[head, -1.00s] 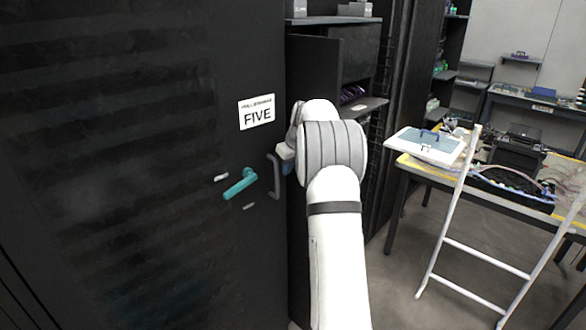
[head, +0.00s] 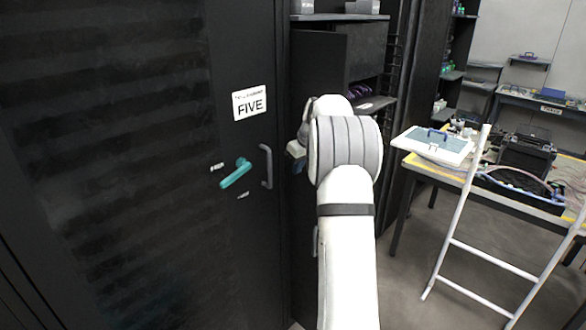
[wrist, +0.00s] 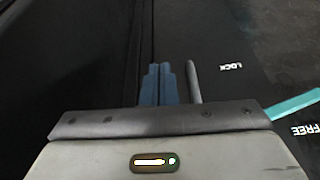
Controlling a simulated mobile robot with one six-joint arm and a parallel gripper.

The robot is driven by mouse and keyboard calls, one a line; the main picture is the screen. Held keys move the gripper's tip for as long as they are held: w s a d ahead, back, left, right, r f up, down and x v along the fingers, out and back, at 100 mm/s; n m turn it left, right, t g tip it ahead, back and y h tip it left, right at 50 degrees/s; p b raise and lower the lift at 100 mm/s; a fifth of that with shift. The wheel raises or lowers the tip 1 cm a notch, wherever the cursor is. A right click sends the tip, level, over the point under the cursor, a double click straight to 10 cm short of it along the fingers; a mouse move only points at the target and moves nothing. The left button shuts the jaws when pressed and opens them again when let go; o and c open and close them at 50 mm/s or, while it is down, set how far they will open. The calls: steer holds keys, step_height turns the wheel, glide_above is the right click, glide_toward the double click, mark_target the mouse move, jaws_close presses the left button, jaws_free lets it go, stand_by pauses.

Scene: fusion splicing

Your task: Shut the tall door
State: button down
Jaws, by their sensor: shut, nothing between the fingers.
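The tall dark door (head: 140,130) fills the left of the head view. It bears a white sign reading FIVE (head: 250,103), a teal lever (head: 236,173) and a grey upright pull handle (head: 266,166). My gripper (head: 298,152) is just right of the pull handle, by the door's right edge, partly hidden by my wrist. In the wrist view my gripper's blue fingers (wrist: 157,84) are together and empty, beside the pull handle (wrist: 193,82). The teal lever (wrist: 293,105) there lies between the LOCK and FREE marks. I cannot tell whether the door is fully closed.
Dark shelving (head: 362,55) stands right of the door, behind my arm. A worktable (head: 425,172) with a white-and-blue case (head: 437,143) and a black device (head: 525,152) stands to the right. A white ladder-like frame (head: 462,215) stands before it. Grey floor shows between.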

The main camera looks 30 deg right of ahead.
steer(key=s+d+b+v, duration=0.1)
steer(key=v, duration=0.9)
steer(key=s+a+r, duration=0.1)
steer(key=s+a, duration=0.2)
steer(key=a, duration=0.3)
steer(key=s+a+r, duration=0.1)
steer(key=s+a, duration=0.3)
steer(key=a, duration=0.2)
steer(key=s+a+f+m, duration=0.1)
steer(key=s+a+f, duration=0.3)
steer(key=s, duration=0.5)
steer(key=s+a+f, duration=0.4)
steer(key=s+a, duration=0.3)
steer(key=s, duration=0.2)
steer(key=s+a+f+m+g+h, duration=0.1)
steer(key=s+a+f, duration=0.2)
steer(key=s, duration=0.6)
steer(key=a, duration=0.2)
steer(key=shift+a+f+m, duration=0.3)
steer(key=shift+a+f, duration=0.1)
